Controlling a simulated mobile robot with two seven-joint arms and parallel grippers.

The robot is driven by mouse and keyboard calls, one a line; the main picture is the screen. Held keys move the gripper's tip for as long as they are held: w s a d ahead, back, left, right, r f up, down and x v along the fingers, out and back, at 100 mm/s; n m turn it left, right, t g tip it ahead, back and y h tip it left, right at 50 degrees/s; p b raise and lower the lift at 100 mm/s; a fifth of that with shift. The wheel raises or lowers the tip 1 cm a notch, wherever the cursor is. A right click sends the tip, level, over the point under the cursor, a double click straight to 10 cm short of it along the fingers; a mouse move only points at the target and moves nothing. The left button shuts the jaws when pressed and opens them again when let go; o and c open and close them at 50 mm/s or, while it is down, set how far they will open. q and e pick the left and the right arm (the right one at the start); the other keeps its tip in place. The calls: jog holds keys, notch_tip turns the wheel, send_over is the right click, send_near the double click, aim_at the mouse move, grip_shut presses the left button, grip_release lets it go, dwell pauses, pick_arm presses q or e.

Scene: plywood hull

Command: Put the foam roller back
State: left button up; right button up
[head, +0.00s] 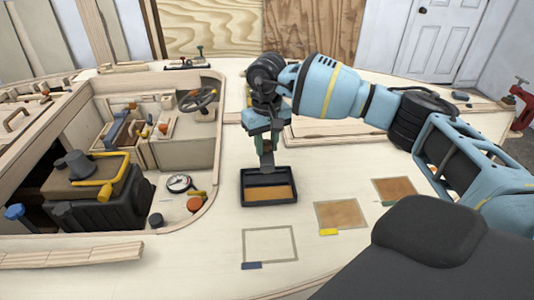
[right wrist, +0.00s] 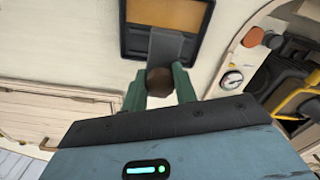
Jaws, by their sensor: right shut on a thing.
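My right gripper (head: 266,149) is above the back part of a black tray (head: 270,203) on the pale plywood deck. The tray has amber-brown material in its front part. The gripper's green fingers (right wrist: 160,88) are shut on the brown, rounded end of a tool, which seems to be the foam roller (right wrist: 165,48). A grey, flat-looking part extends from that end over the tray; it also shows in the head view (head: 267,163). I cannot tell whether it touches the tray. My left gripper is not in view.
Right of the tray are two brown framed patches (head: 340,214) (head: 394,190). An empty outlined rectangle (head: 270,244) with a blue tab lies in front.

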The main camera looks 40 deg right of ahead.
aim_at(267, 153)
notch_tip(267, 153, down, 3)
jog(key=shift+f, duration=0.2)
jog(key=shift+f, duration=0.45)
jog(key=o, duration=0.9)
jog(key=shift+o, duration=0.2)
jog(key=shift+r, duration=0.3)
notch_tip(267, 153, up, 12)
jog(key=shift+r, duration=0.1)
